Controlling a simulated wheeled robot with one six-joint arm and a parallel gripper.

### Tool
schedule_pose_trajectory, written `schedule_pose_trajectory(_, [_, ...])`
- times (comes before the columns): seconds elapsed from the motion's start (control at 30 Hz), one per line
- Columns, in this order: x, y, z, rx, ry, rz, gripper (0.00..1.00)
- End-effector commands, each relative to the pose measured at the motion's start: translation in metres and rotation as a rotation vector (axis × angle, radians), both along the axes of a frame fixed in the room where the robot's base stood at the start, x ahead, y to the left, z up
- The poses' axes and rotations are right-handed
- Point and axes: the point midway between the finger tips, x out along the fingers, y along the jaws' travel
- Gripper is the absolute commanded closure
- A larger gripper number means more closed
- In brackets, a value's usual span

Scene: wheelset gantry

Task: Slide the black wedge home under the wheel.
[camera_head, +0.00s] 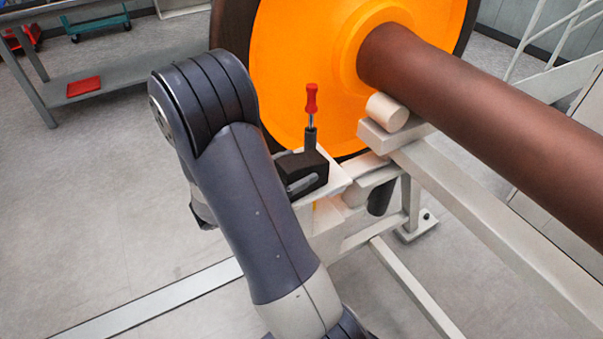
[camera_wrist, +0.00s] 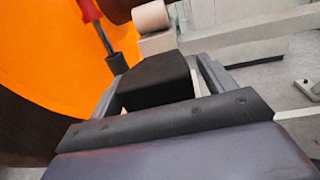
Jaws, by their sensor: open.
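The black wedge (camera_head: 305,168) sits on a pale ledge of the stand, at the foot of the orange wheel (camera_head: 295,75) with its dark rim. In the wrist view the black wedge (camera_wrist: 158,82) lies between the two fingers of my gripper (camera_wrist: 160,72). My gripper is open, with one finger on each side of the wedge; I cannot tell whether either finger touches it. In the head view my arm hides most of the gripper; one grey finger shows along the wedge's near side. The contact between wedge and wheel is hidden.
A red-handled screwdriver (camera_head: 311,100) stands upright in a dark tube (camera_head: 310,139) close behind the wedge. The brown axle (camera_head: 480,120) runs right above a pale roller (camera_head: 386,112) and frame beams (camera_head: 480,220). A grey bench (camera_head: 130,70) stands at upper left. The floor at left is clear.

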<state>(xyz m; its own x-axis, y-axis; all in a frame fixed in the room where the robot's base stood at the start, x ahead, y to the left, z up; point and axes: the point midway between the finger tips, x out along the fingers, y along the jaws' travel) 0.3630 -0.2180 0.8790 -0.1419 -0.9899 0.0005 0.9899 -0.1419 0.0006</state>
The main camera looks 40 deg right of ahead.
Motion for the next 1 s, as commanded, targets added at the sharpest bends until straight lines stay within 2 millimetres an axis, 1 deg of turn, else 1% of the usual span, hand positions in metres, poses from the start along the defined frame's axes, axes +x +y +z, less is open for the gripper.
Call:
schedule_pose_trajectory(0.1, [-0.0012, -0.0059, -0.0001, 0.000, 0.000, -0.001, 0.22])
schedule_pose_trajectory(0.3, [-0.0010, -0.0060, -0.0002, 0.000, 0.000, 0.000, 0.22])
schedule_pose_trajectory(0.33, [-0.0010, -0.0060, -0.0002, 0.000, 0.000, 0.000, 0.23])
schedule_pose_trajectory(1.0, [-0.0009, -0.0057, -0.0003, 0.000, 0.001, 0.000, 0.78])
